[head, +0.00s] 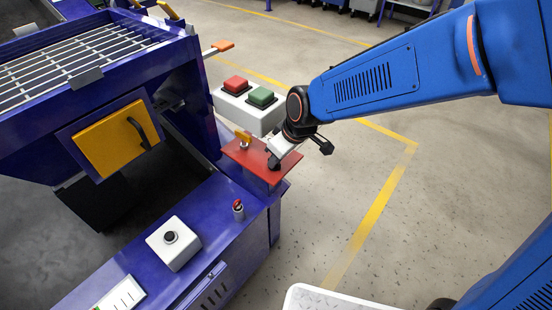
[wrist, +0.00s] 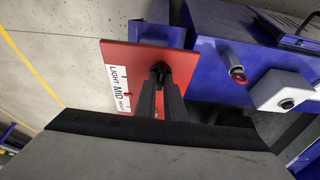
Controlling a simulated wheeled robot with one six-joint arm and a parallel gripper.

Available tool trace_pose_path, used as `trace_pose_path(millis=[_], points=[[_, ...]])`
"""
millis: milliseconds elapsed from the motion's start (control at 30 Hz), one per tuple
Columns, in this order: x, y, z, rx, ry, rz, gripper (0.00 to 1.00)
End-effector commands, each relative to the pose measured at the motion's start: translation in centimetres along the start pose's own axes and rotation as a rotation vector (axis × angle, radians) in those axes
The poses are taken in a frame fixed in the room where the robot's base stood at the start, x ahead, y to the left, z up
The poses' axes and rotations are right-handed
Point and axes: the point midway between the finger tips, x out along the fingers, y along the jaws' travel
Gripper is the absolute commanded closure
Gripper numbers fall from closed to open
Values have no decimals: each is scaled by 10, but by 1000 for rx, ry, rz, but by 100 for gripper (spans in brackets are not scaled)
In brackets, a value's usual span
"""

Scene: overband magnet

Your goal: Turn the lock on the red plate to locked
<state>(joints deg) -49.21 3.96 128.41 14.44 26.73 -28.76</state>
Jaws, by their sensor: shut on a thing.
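The red plate (head: 236,153) is a flat sheet on a blue bracket at the corner of the blue machine. In the wrist view the red plate (wrist: 185,58) carries a white label (wrist: 119,88) reading LIGHT, MID and a third word partly cut off. My gripper (head: 272,161) reaches down onto the right part of the plate. In the wrist view its fingers (wrist: 160,80) are close together, shut on a small dark part, seemingly the lock, mostly hidden between them. Its turned position cannot be made out.
A white box with red (head: 235,84) and green (head: 262,97) buttons stands behind the plate. A red-topped post (head: 238,209) and a white box with a black button (head: 172,244) stand in front. Open floor lies to the right.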

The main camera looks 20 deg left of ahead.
Motion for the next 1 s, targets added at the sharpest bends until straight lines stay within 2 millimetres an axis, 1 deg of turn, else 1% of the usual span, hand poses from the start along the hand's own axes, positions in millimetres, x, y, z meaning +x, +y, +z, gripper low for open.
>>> trace_pose_path(millis=[567, 600, 633, 667, 1000], points=[[0, 0, 0, -21, -1, -9, 100], [0, 0, 0, -21, -1, -9, 84], [0, 0, 0, -21, -1, -9, 76], [0, 0, 0, -21, -1, -9, 72], [-2, 0, 0, -21, 0, -9, 72]])
